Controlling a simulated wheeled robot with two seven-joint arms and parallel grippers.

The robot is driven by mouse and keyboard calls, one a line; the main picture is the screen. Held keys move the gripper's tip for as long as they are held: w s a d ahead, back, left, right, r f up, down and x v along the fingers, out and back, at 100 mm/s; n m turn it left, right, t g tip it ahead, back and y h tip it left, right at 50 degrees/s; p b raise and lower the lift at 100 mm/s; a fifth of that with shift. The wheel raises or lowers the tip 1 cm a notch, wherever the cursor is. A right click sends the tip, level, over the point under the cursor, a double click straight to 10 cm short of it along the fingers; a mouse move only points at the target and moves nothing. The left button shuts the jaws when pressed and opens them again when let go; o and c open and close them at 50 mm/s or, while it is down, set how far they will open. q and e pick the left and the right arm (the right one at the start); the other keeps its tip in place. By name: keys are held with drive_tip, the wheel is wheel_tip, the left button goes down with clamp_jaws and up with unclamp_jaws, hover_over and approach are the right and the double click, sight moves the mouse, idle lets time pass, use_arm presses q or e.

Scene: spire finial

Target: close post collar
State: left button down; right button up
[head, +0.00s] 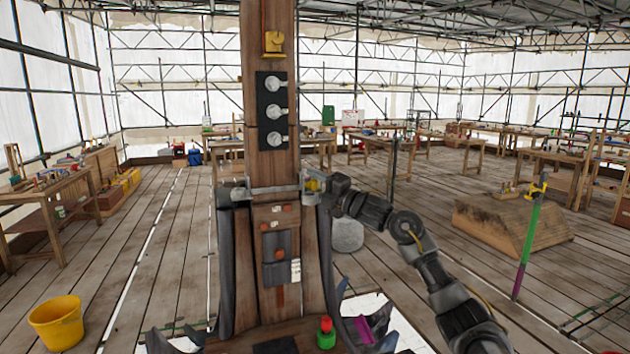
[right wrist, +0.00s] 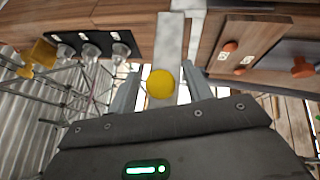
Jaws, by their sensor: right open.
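A tall wooden post (head: 268,165) stands in the middle of the head view. A grey metal collar band (head: 272,189) crosses its front at mid height; the band also shows in the right wrist view (right wrist: 170,42). I cannot tell whether the collar's ends meet. A yellow knob (head: 312,185) sits at the collar's right side. In the right wrist view the yellow knob (right wrist: 161,83) lies between the open fingers of my right gripper (right wrist: 163,92), with gaps on both sides. My right gripper (head: 318,187) is close beside the post. My left gripper is out of view.
Three pale round knobs on a black plate (head: 272,110) and a yellow bracket (head: 273,42) are on the upper post. Dark upright flanks (head: 225,265) surround its base. A red-and-green bottle (head: 326,333) stands in front. A yellow bucket (head: 57,322) is at left.

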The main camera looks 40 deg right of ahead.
clamp_jaws()
idle(0.4)
drive_tip(key=shift+w+a, duration=0.1)
